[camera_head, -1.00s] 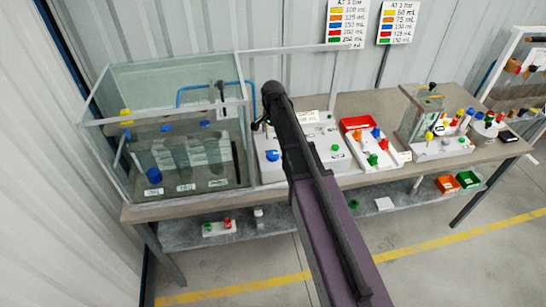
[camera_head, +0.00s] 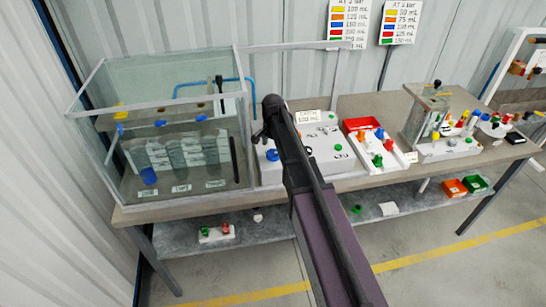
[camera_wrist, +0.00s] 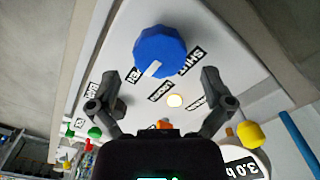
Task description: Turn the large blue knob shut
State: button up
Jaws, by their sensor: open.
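The large blue knob (camera_head: 272,155) sits at the left of a white panel (camera_head: 335,160) on the bench. In the wrist view the blue knob (camera_wrist: 160,50) is a faceted disc with a white pointer mark at its lower edge. A SHUT label (camera_wrist: 192,60) lies to its right, and other labels lie to its left and below. My gripper (camera_wrist: 160,100) is open and empty, its two fingers apart below the knob in the picture. In the head view my gripper (camera_head: 259,133) is above the panel's left end, partly hidden by my arm.
A glass tank (camera_head: 180,150) stands left of the panel. A white board with a red tray (camera_head: 359,125) and coloured knobs stands to its right.

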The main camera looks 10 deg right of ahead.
aim_at(273, 155)
jog(key=shift+f+b, duration=1.05)
jog(key=shift+f, duration=0.25)
jog(key=c, duration=1)
